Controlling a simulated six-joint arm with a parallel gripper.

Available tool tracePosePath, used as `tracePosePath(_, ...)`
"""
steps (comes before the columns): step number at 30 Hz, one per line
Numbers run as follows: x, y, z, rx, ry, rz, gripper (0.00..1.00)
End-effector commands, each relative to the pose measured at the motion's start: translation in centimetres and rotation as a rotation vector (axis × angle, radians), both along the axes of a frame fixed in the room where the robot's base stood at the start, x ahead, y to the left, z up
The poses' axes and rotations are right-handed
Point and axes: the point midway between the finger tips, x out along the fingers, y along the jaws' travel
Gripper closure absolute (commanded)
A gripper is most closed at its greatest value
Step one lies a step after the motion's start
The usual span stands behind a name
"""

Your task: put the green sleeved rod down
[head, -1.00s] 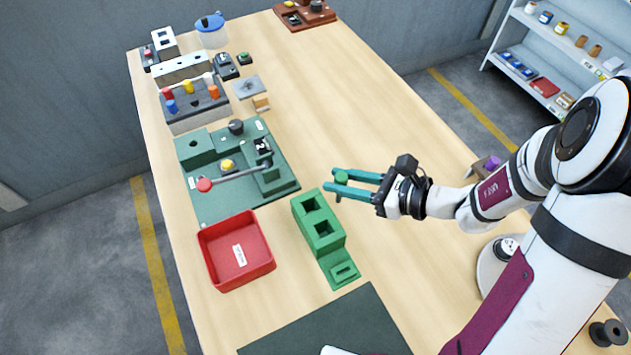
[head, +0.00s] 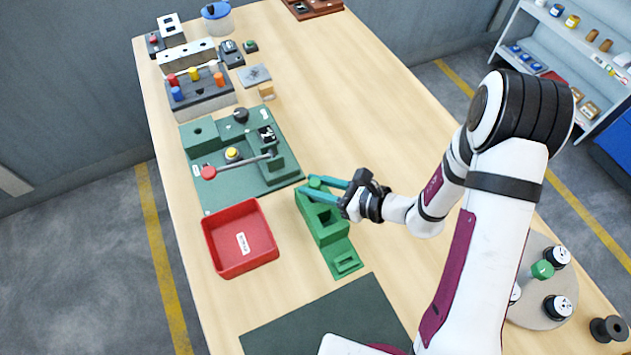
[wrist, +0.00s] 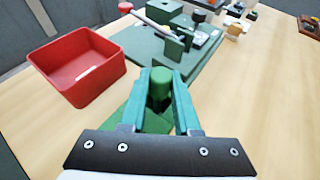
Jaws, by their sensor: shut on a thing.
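My gripper (head: 322,187) is shut on the green sleeved rod (head: 315,182), whose rounded green top shows between the teal fingers. The rod also shows upright between the fingers in the wrist view (wrist: 160,86). The gripper is over the far end of the green block (head: 328,231), which has square openings on top. The nearer opening shows; the far one is hidden by the fingers and rod. The rod's lower end is hidden, so I cannot tell whether it is inside the far opening or above it.
A red bin (head: 213,251) stands left of the block. A green fixture with a lever (head: 240,166) is just behind it. A dark mat (head: 290,335) lies in front. A round turntable with spools (head: 520,307) is at the right. The table right of the block is clear.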

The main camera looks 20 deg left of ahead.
Motion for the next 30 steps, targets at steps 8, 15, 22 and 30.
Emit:
tracePosePath(8, 0.0, 0.0, -0.5, 0.000, -0.001, 0.000, 0.63)
tracePosePath(15, 0.0, 0.0, -0.5, 0.000, -0.001, 0.000, 0.40)
tracePosePath(22, 0.0, 0.0, 0.1, 0.000, -0.002, 0.000, 0.40)
tracePosePath(30, -0.8, -5.3, 3.0, -0.001, -0.003, -0.008, 0.40)
